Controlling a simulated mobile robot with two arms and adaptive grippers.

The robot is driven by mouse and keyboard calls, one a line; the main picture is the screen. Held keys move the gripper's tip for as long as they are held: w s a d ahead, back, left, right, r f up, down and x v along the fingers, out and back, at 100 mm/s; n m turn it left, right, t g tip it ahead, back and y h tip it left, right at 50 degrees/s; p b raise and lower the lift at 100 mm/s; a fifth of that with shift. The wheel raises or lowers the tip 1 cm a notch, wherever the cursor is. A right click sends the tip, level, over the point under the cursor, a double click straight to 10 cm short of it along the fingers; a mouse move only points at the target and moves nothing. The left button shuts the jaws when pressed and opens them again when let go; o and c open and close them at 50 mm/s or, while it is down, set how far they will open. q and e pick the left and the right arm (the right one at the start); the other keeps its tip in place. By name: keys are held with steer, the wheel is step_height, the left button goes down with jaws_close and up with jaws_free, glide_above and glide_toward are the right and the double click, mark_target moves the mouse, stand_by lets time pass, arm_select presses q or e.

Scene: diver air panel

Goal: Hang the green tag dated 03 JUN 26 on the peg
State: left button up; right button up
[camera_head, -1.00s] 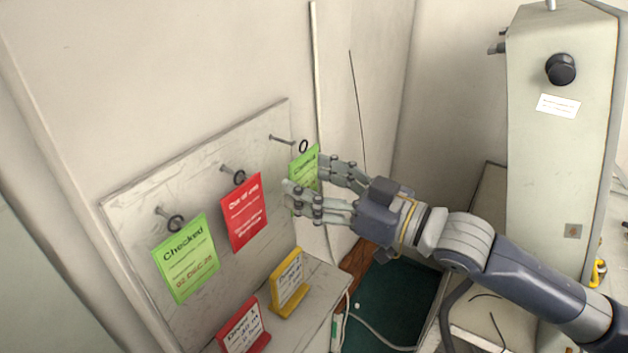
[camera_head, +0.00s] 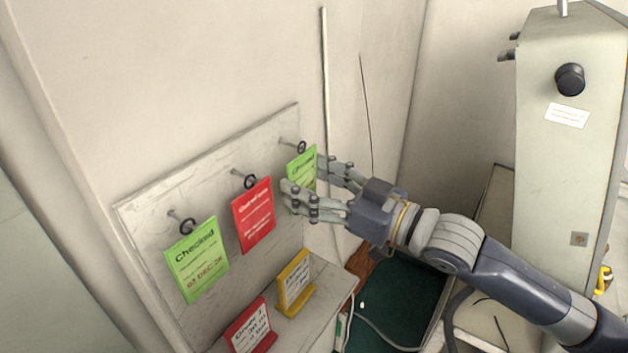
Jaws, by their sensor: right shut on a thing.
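My right gripper (camera_head: 305,178) is shut on a green tag (camera_head: 300,165) at the right end of the board. The fingers cover much of this tag, and its date cannot be read. Its black ring (camera_head: 301,147) is at the tip of the rightmost peg (camera_head: 287,142); I cannot tell whether the ring is around the peg or just in front of it. Another green tag (camera_head: 197,262), reading Checked with a DEC date, hangs on the left peg. A red tag (camera_head: 253,216) hangs on the middle peg. My left gripper is not in view.
The pegs stick out of a pale board (camera_head: 150,215) on the wall. Below it, a yellow sign (camera_head: 294,282) and a red sign (camera_head: 250,328) stand on a ledge (camera_head: 325,290). A tall grey cabinet (camera_head: 560,190) stands at the right.

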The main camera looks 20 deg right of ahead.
steer(key=shift+w+a+r, duration=0.1)
steer(key=shift+w, duration=0.05)
steer(key=shift+w+a+p, duration=0.2)
steer(key=shift+p, duration=0.25)
steer(key=shift+f, duration=0.35)
stand_by(0.8)
steer(key=o, duration=1)
steer(key=shift+c, duration=0.2)
steer(key=shift+d, duration=0.1)
steer(key=shift+v, duration=1.7)
steer(key=v, duration=0.8)
steer(key=shift+s, duration=0.15)
